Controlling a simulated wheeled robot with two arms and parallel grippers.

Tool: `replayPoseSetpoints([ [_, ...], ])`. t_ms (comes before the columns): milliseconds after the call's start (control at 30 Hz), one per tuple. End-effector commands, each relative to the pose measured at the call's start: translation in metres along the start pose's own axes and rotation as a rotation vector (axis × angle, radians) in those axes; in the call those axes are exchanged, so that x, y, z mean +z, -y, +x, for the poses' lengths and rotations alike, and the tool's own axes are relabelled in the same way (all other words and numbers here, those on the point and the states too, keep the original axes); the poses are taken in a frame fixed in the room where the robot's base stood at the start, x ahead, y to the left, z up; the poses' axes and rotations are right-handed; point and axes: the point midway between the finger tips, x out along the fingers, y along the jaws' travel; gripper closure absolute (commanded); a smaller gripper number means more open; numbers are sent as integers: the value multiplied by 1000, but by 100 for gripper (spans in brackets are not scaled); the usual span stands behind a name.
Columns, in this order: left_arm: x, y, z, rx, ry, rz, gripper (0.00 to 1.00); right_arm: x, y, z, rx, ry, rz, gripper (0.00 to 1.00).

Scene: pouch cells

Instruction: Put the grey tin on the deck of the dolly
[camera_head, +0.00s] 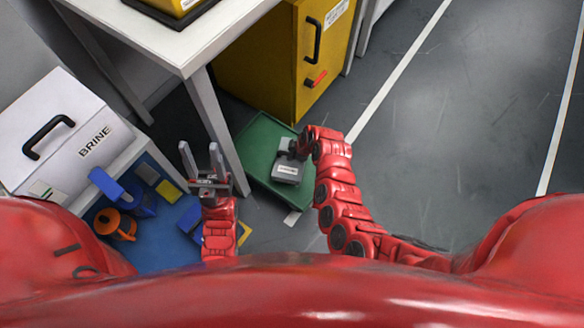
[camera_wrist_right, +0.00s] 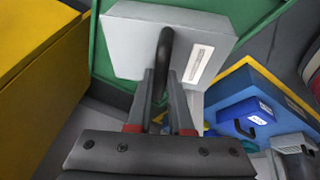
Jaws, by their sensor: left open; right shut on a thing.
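The grey tin (camera_head: 286,174) shows over the front right part of the green dolly deck (camera_head: 255,158) in the head view. It has a white label and a dark handle, seen closely in the right wrist view (camera_wrist_right: 130,42). My right gripper (camera_head: 296,149) is shut on that handle, with both fingers (camera_wrist_right: 163,80) beside it. Green deck also shows behind the tin in the wrist view (camera_wrist_right: 258,18). I cannot tell whether the tin's base touches the deck. My left gripper (camera_head: 200,150) is open and empty, left of the dolly, near the table leg.
A yellow cabinet (camera_head: 262,62) stands behind the dolly. A white table (camera_head: 165,38) and its leg are at the upper left. A white BRINE box (camera_head: 60,140) stands at left, above a blue area (camera_head: 150,255) with an orange item (camera_head: 115,225). Floor at right is clear.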

Motion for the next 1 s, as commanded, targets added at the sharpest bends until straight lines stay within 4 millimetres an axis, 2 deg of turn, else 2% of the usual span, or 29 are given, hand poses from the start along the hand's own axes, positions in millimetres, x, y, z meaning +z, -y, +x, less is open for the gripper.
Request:
replayPoseSetpoints([
  [33, 1, 0, -4, 0, 0, 0, 50, -2, -9, 2, 6, -3, -1, 100],
  [233, 1, 0, -8, 0, 0, 0, 50, -4, -21, 6, 4, -4, 0, 100],
  [433, 2, 0, -10, 0, 0, 0, 50, -5, -25, 8, 2, -4, 0, 100],
  [700, 5, -1, -29, 0, 0, 0, 50, 7, -18, 39, 1, -3, -2, 100],
  [933, 5, -1, -28, 0, 0, 0, 50, 7, -19, 39, 3, -4, -1, 100],
  [967, 5, -1, -28, 0, 0, 0, 50, 8, -18, 40, 2, -2, -1, 77],
  [1000, 5, -1, -28, 0, 0, 0, 50, 8, -18, 40, 2, -2, -1, 70],
])
